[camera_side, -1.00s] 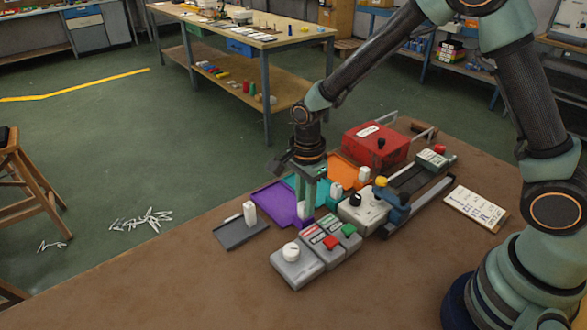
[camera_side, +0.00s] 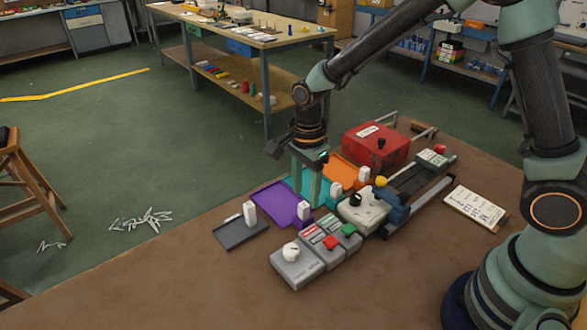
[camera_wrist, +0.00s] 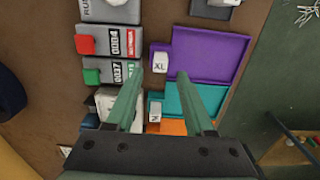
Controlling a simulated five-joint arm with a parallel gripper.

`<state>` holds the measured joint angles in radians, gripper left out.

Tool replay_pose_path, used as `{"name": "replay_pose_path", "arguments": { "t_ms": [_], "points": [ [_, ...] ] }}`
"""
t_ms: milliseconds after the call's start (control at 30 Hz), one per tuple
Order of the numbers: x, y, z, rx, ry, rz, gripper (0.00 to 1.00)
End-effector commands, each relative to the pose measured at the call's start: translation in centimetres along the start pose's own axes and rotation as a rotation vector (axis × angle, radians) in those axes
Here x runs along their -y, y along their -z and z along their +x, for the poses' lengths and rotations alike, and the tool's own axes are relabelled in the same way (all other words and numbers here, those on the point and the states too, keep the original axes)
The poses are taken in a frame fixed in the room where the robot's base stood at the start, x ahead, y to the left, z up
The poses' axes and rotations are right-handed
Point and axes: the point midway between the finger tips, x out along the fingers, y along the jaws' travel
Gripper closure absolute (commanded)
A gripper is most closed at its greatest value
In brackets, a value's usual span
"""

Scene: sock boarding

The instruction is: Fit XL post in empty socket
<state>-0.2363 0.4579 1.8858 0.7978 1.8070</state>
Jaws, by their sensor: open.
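The white XL post (camera_wrist: 160,62) stands at the corner of the purple tray (camera_wrist: 205,52), its label facing up. In the side view the XL post (camera_side: 303,210) looks upright at the tray's right end. My gripper (camera_wrist: 158,82) is open and empty, pointing down. In the side view my gripper (camera_side: 307,202) hangs above the trays, close to the XL post and apart from it. Another white post (camera_side: 250,213) stands on the dark grey plate (camera_side: 238,234). No empty socket can be made out; any socket beneath the XL post is hidden.
The teal tray (camera_wrist: 205,100) and orange tray (camera_side: 345,166) lie beside the purple one, with more white posts. Control boxes with a white knob (camera_side: 291,250), a red button (camera_side: 330,243) and a green button (camera_side: 348,230) stand in front. The near tabletop is clear.

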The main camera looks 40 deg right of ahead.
Motion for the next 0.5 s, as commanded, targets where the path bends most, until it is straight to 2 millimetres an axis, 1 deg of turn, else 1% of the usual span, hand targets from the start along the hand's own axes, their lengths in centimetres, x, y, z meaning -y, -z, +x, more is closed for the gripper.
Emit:
{"name": "replay_pose_path", "arguments": {
  "t_ms": [33, 200, 300, 400, 500],
  "points": [
    [0.1, 0.0, -1.3, 0.002, 0.007, 0.000, 0.47],
    [0.1, 0.0, -4.8, 0.001, 0.006, 0.000, 0.47],
    [0.1, 0.0, -6.4, 0.001, 0.005, 0.000, 0.47],
    [0.1, 0.0, -7.5, 0.001, 0.003, 0.000, 0.47],
    [0.0, 0.0, -8.2, 0.001, 0.002, -0.002, 0.47]
  ]
}}
